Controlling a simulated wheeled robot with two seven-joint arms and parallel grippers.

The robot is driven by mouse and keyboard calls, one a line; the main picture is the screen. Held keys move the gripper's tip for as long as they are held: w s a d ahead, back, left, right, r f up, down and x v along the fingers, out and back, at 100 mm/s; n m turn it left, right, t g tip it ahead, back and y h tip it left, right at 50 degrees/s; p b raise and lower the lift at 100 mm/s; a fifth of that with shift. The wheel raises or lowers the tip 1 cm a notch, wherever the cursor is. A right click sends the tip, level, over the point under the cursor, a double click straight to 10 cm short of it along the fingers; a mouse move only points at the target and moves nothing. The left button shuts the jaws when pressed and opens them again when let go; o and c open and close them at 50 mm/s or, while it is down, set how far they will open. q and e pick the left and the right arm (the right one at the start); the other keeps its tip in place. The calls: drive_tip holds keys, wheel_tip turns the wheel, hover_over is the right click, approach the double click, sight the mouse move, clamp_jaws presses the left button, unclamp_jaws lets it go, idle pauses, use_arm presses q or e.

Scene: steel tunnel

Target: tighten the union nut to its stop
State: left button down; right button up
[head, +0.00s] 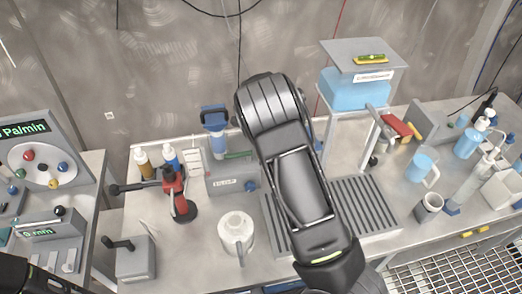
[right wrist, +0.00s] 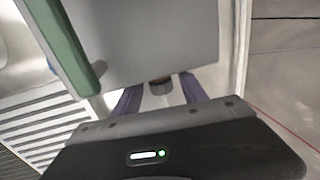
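In the right wrist view, a short dark grey-brown round piece (right wrist: 160,86) shows at the lower edge of a grey box-like body (right wrist: 140,40). It may be the union nut; I cannot tell for sure. My right gripper (right wrist: 160,93) has its two purple fingers apart, one on each side of this piece, with a light gap visible between. I cannot see either finger touching it. In the head view my right arm covers the middle of the bench and hides its own gripper and what lies behind it. My left gripper is not in view.
A blue tank (head: 355,91) stands on a raised stand behind my arm. A red-and-black tool (head: 177,190), a white jug (head: 236,232) and a blue-topped device (head: 215,122) are left of the arm. Mugs and bottles crowd the right. A slotted drain (head: 370,205) lies beside the arm.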

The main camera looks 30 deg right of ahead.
clamp_jaws()
idle(0.3)
drive_tip(key=shift+w+g, duration=0.1)
drive_tip(key=shift+g, duration=0.2)
drive_tip(key=shift+g+b, duration=0.3)
drive_tip(key=shift+g, duration=0.1)
drive_tip(key=shift+o, duration=0.5)
unclamp_jaws()
drive_tip(key=shift+r, duration=0.1)
drive_tip(key=shift+r+b, duration=0.9)
drive_tip(key=shift+r, duration=2.95)
